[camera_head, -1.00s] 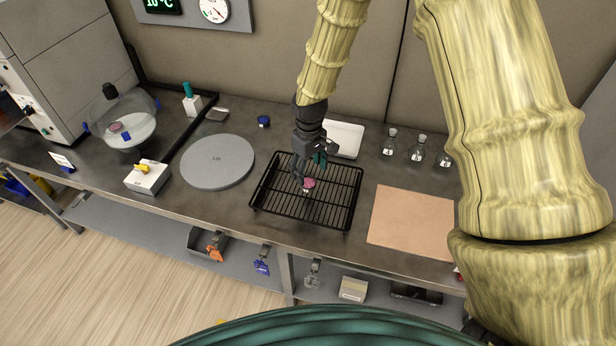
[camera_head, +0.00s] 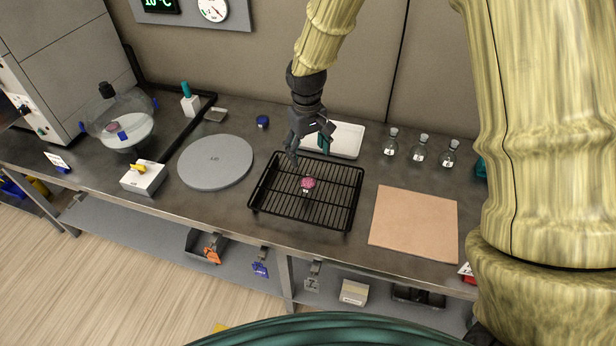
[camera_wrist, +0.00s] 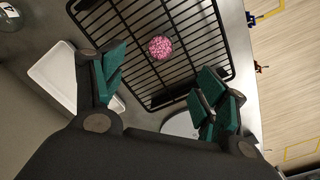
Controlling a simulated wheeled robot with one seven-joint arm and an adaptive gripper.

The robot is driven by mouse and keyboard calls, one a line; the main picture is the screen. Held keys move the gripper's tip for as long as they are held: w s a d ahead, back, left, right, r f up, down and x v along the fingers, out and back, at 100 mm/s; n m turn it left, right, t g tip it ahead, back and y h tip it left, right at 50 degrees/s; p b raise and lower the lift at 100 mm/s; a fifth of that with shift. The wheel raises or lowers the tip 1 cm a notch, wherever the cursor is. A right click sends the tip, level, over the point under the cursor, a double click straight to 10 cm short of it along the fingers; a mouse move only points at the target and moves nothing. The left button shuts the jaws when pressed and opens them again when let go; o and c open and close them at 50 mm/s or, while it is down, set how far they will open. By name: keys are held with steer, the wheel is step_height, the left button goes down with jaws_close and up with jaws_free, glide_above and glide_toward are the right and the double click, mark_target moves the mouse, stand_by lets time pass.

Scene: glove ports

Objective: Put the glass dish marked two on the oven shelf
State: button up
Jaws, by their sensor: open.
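The small glass dish (camera_head: 307,183), filled with pink grains and bearing a white tag, sits on the bars of the black wire oven shelf (camera_head: 335,208); the number on its tag is too small to read. In the wrist view the dish (camera_wrist: 160,47) lies flat on the shelf bars (camera_wrist: 195,58), ahead of the fingers and clear of the shelf's rim. My gripper (camera_head: 311,147) is open and empty, above the far edge of the shelf and apart from the dish.
A domed glass vessel (camera_head: 122,130) with a pink item inside stands at the left. A grey disc (camera_head: 215,160) lies left of the shelf, a tan mat (camera_head: 414,222) right of it. A white tray (camera_head: 345,140) and small flasks (camera_head: 420,152) stand behind.

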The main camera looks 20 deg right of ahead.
steer(key=m, duration=0.5)
steer(key=m+h, duration=0.2)
steer(key=m, duration=1.1)
glide_above(309, 184)
steer(key=a, duration=0.2)
steer(key=shift+s+d+f, duration=0.1)
steer(key=shift+s+f, duration=0.05)
steer(key=shift+f, duration=1.65)
steer(key=shift+s+d+f, duration=0.1)
steer(key=shift+f, duration=1.65)
steer(key=shift+w+d+f+p, duration=0.15)
steer(key=shift+f+p, duration=0.2)
steer(key=shift+f, duration=0.5)
steer(key=shift+s+d+f+p, duration=0.15)
steer(key=shift+f+p, duration=0.25)
steer(key=shift+f, duration=0.45)
steer(key=shift+w+d+f+p, duration=0.2)
steer(key=shift+f+p, duration=0.15)
steer(key=shift+f, duration=0.5)
steer(key=shift+c, duration=0.2)
steer(key=c, duration=1.2)
steer(key=shift+o, duration=0.2)
steer(key=shift+r, duration=0.15)
